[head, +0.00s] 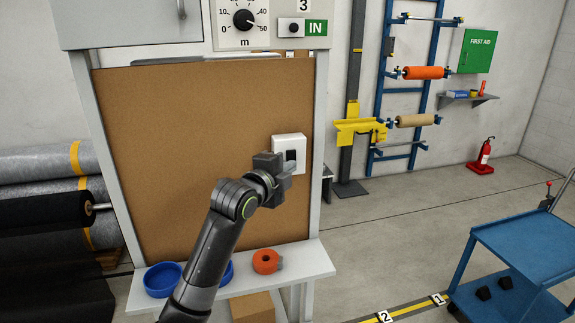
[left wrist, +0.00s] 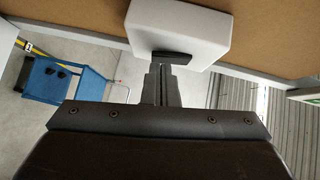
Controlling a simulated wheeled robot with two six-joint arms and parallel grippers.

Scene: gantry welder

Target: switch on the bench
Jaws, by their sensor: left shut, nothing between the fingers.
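A white switch box (head: 290,141) with a dark rocker (head: 291,155) is mounted on the right part of the brown bench board (head: 190,130). My left gripper (head: 291,168) is shut and empty, with its fingertips at the lower front of the box, close to the rocker. In the left wrist view the white box (left wrist: 178,28) is straight ahead. The shut fingers (left wrist: 162,72) point at the dark rocker (left wrist: 172,58), and I cannot tell whether they touch it. My right gripper is not in view.
A dial panel (head: 243,22) is above. A blue cart (head: 520,245) stands at right. Fabric rolls (head: 40,165) lie at left. The floor between bench and cart is clear.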

